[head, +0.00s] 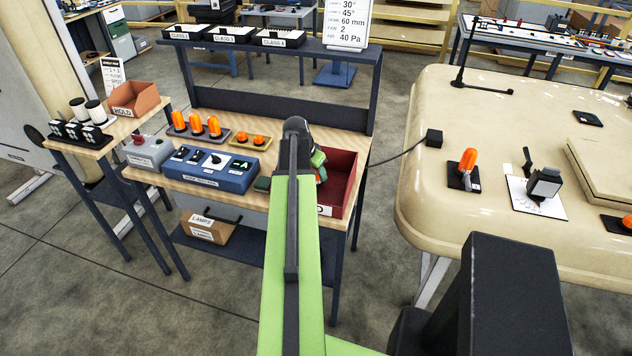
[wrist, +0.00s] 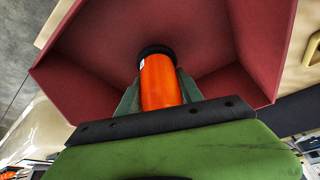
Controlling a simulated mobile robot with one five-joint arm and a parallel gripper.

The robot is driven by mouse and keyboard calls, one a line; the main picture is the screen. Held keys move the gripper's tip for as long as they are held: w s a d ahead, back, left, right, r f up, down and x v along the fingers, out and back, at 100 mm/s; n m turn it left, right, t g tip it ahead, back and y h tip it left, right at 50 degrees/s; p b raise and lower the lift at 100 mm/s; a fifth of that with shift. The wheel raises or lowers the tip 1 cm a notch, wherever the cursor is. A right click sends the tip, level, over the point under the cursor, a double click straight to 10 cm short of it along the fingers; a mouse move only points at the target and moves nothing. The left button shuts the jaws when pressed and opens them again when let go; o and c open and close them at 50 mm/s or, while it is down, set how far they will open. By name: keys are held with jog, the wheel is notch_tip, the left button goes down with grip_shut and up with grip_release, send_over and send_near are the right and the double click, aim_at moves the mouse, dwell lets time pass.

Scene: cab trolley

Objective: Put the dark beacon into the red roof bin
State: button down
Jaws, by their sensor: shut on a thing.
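My gripper (wrist: 158,88) is shut on an orange beacon (wrist: 160,80) with a black base, seen in the wrist view between the two fingers. The black end points away from me, toward the inside of the red bin (wrist: 95,60). In the head view the red bin (head: 343,183) stands at the right end of the workbench, and my arm hides its left part. My gripper (head: 317,170) is at the bin there, and the beacon is mostly hidden. I cannot tell whether the beacon touches the bin floor. The bin looks empty where it shows.
A blue test box (head: 230,180) is left of my arm. The cream cab roof (head: 425,195) is at right, with a beacon (head: 467,163).

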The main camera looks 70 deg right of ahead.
notch_tip(320, 180, down, 3)
jog(key=shift+r+b, duration=0.1)
jog(key=shift+b, duration=0.65)
jog(key=shift+r, duration=0.25)
jog(key=shift+f, duration=0.15)
jog(key=c, duration=0.8)
grip_release()
jog(key=shift+o, duration=0.2)
jog(key=p+v, duration=1.1)
jog(key=v, duration=0.1)
